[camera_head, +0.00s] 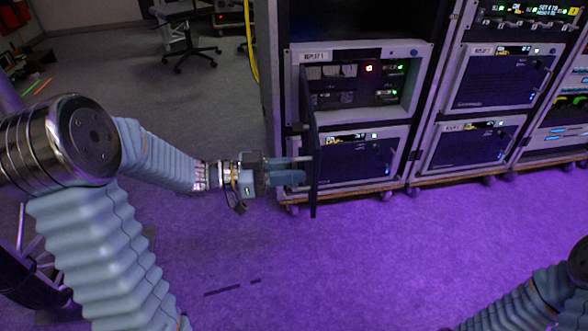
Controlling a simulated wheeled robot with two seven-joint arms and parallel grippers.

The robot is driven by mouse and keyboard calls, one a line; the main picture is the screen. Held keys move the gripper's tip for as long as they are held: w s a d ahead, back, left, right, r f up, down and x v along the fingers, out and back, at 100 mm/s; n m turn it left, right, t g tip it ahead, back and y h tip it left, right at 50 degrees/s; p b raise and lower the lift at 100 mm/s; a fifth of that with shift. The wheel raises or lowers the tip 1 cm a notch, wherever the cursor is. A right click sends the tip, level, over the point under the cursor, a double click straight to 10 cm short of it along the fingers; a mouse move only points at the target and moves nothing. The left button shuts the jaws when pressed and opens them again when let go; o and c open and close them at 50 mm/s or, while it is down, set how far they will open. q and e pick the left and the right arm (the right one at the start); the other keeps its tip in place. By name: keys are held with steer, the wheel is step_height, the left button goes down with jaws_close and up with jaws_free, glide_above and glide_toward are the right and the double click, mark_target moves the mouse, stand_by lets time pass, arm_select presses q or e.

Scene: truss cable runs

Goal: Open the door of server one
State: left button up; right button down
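The server with a label ending in 1 (408,52) is the upper left unit in the rack, and its front is uncovered, showing modules with red and green lights. Its dark door (313,150) stands swung out from the left side of the opening, seen almost edge-on. My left gripper (304,169) is at the left face of the door, level with its lower half. Its two fingers point right with a gap between them, and I see nothing between them. I cannot tell whether the tips touch the door. My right arm shows at the lower right, its gripper out of view.
A closed unit (360,163) sits below the open server, partly behind the door. More closed units (500,78) stand to the right. A yellow cable (250,45) hangs left of the rack. An office chair (185,35) stands at the back. The floor in front is clear.

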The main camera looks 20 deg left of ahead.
arm_select(q)
steer(key=v, duration=1.3)
arm_select(e)
steer(key=shift+r, duration=0.2)
